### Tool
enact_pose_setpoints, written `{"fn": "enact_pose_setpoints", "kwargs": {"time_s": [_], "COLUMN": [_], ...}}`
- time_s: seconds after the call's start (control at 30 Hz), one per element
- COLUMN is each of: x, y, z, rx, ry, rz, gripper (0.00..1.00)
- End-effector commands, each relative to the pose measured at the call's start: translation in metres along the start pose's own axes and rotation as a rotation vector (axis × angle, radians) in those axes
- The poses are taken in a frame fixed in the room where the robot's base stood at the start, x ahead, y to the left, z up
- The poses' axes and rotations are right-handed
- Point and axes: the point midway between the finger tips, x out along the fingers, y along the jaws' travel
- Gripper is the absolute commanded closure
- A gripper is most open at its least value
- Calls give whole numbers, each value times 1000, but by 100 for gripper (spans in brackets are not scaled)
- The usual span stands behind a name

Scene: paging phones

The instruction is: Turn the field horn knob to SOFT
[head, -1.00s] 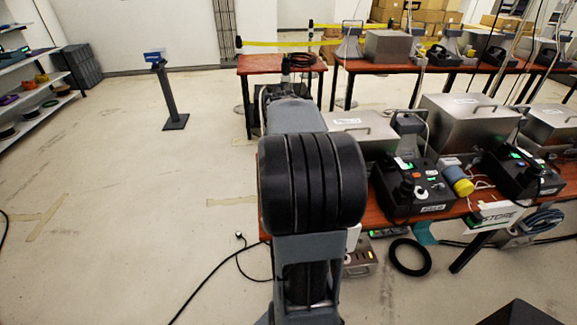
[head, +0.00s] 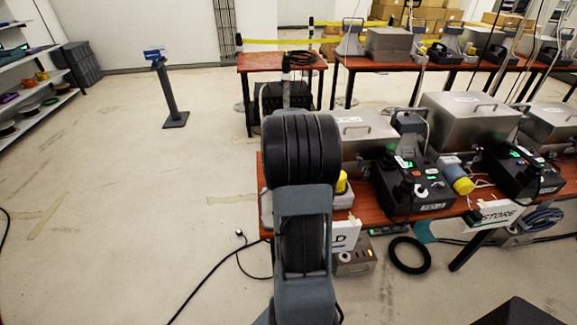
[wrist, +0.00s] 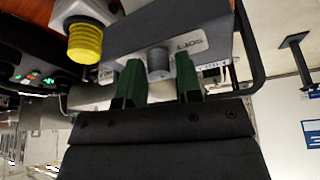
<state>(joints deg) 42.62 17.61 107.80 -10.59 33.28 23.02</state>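A grey cylindrical knob (wrist: 158,60) stands on a grey box (wrist: 120,40) in the wrist view. A white label (wrist: 188,44) with dark lettering is beside the knob; its text is too small and turned to read surely. My gripper (wrist: 158,70) has two green fingers, spread apart, one on each side of the knob. Gaps show between the fingers and the knob, and I cannot tell whether either touches. In the head view my own arm hides the gripper and the knob.
A yellow-capped part (wrist: 85,42) is close by; a yellow end (head: 342,182) shows beside my arm. A black control box (head: 412,187) and a steel box (head: 465,123) stand on the table to the right.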

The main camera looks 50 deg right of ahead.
Motion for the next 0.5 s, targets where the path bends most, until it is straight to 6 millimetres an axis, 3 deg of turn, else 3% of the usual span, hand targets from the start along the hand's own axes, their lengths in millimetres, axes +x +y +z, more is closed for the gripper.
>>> {"fn": "enact_pose_setpoints", "kwargs": {"time_s": [0.13, 0.43, 0.5], "x": [0, 0, -2], "y": [0, 0, -2], "z": [0, 0, 2], "rx": [0, 0, -1], "ry": [0, 1, 1], "rz": [0, -1, -1], "gripper": [69, 97, 100]}}
